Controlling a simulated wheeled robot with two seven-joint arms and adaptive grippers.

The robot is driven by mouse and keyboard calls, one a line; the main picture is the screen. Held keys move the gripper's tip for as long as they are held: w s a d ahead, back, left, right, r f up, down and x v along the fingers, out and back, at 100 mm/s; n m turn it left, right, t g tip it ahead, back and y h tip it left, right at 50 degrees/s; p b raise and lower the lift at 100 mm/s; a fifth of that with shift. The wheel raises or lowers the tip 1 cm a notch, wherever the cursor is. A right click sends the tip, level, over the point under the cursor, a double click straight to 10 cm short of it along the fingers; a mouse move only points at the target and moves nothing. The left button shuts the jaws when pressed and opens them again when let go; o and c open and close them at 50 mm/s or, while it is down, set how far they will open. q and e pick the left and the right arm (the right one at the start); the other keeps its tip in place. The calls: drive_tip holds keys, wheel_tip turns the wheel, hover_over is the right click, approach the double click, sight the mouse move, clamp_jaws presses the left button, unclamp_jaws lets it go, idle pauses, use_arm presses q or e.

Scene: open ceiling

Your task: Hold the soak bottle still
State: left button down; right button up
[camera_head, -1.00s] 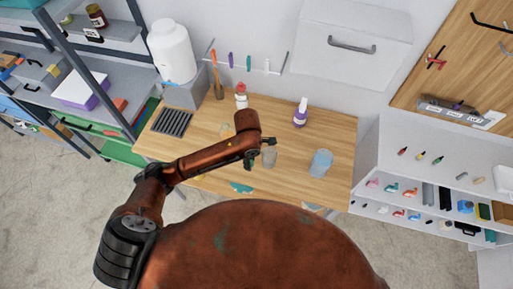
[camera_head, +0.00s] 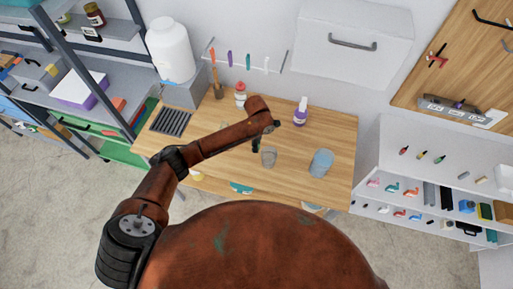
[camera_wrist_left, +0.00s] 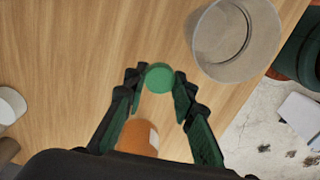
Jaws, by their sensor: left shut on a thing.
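In the head view my left gripper (camera_head: 266,137) is over the middle of the wooden table, and the held bottle is hidden there by my arm. My right gripper is not in view.
A clear glass (camera_head: 269,157) stands close to my left gripper; it also shows in the wrist view (camera_wrist_left: 236,42). A blue cup (camera_head: 321,163), a purple bottle (camera_head: 300,117) and a red-capped white bottle (camera_head: 240,97) stand on the table (camera_head: 335,130). A black rack lies at left.

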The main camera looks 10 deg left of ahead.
use_arm(q)
drive_tip(key=f, duration=0.3)
drive_tip(key=shift+w+f, duration=0.1)
drive_tip(key=shift+w, duration=0.15)
drive_tip(key=shift+f, duration=0.15)
drive_tip(key=shift+s+f, duration=0.1)
drive_tip(key=shift+f, duration=0.05)
drive_tip(key=c, duration=1.6)
unclamp_jaws()
drive_tip(key=shift+r, duration=0.2)
wheel_tip(320, 180, up, 12)
